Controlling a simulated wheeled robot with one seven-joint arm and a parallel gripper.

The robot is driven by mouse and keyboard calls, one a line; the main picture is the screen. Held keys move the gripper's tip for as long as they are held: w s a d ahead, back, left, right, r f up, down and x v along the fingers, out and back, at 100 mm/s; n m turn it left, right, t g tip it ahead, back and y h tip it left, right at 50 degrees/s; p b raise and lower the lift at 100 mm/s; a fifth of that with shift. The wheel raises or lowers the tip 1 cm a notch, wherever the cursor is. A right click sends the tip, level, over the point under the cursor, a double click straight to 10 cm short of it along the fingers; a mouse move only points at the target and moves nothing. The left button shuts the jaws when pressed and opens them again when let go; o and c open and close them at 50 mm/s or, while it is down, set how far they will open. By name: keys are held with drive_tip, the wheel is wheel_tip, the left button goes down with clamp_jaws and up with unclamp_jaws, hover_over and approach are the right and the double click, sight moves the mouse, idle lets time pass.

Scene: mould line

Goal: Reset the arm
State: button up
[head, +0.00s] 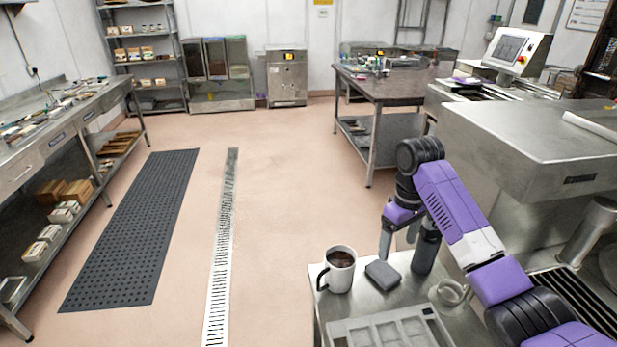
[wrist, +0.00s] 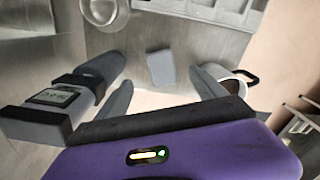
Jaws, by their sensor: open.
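My gripper (head: 398,248) hangs fingers-down over the steel bench at the lower right of the head view. Its two fingers are apart, with nothing between them. In the wrist view, my gripper (wrist: 161,78) also shows spread fingers, with a small grey block (wrist: 161,68) on the bench beyond them. The arm is bent, its purple and black links running down to the lower right corner. The grey block (head: 382,274) lies flat beside a white mug (head: 341,276) of dark liquid.
A dark cylindrical device (head: 426,250) with a display (wrist: 54,96) is close to my gripper. A small round metal cup (head: 450,292) and a grey compartment tray (head: 345,333) are on the same bench. A large steel machine (head: 530,140) stands right. The floor (head: 285,200) is open to the left.

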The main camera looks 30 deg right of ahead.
drive_tip(key=w+a+r+t, duration=0.1)
drive_tip(key=w+r+t, duration=0.1)
drive_tip(key=w+t, duration=0.3)
drive_tip(key=w+a+r+t, duration=0.2)
drive_tip(key=w+t, duration=0.2)
drive_tip(key=w, duration=0.4)
drive_tip(key=s+a+f+m+t+h+b, duration=0.1)
drive_tip(key=s+a+m+t, duration=0.15)
drive_tip(key=a, duration=0.35)
drive_tip(key=s+a+f+m+t+b, duration=0.1)
drive_tip(key=s+a+t, duration=0.25)
drive_tip(key=a, duration=0.25)
drive_tip(key=s+a+f+b, duration=0.1)
drive_tip(key=s+a+f, duration=0.1)
drive_tip(key=s, duration=1.3)
drive_tip(key=s+a+f+n+b, duration=0.1)
drive_tip(key=s+a, duration=0.4)
drive_tip(key=s, duration=1)
drive_tip(key=s+a+f+n+y+b, duration=0.1)
drive_tip(key=s+a+f+b, duration=0.1)
drive_tip(key=s, duration=1.3)
drive_tip(key=shift+s+a+f, duration=0.2)
drive_tip(key=shift+a+f, duration=0.15)
drive_tip(key=shift+a, duration=0.4)
